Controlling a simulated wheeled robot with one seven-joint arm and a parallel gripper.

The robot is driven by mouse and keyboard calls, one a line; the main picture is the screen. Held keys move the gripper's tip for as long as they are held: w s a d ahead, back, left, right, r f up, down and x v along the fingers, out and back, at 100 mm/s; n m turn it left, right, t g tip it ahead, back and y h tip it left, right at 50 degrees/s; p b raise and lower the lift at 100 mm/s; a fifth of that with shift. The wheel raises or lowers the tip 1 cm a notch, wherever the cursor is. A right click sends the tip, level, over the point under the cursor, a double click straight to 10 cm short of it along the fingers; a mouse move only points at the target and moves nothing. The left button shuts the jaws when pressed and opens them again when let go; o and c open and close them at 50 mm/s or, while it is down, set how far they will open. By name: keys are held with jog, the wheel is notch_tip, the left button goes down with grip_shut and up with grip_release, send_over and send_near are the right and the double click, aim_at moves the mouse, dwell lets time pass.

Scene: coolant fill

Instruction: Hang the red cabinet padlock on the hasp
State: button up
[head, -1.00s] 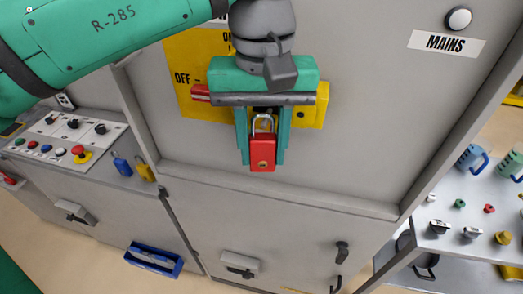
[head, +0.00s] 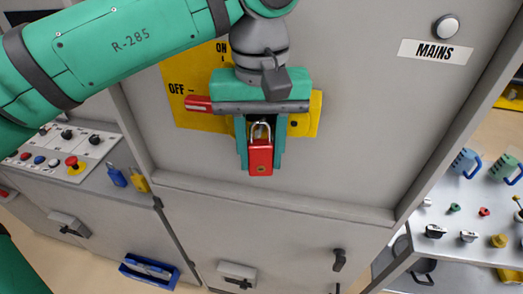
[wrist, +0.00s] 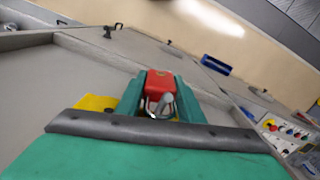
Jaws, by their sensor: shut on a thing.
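The red padlock (head: 260,157) has a silver shackle at its top and hangs upright between the fingers of my gripper (head: 262,150). My gripper is shut on it, in front of the grey cabinet door. In the wrist view the red padlock (wrist: 160,83) sits between the green fingers with its shackle toward the camera. Behind my gripper is a yellow switch plate (head: 185,110) marked ON and OFF, with a red handle (head: 198,104) toward OFF. The hasp is hidden behind my gripper or cannot be made out.
A white MAINS button (head: 446,26) is at the upper right. A shelf (head: 468,243) with several small parts stands at the right. A ledge (head: 280,203) runs below my gripper.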

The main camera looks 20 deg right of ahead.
jog(key=o, duration=1.2)
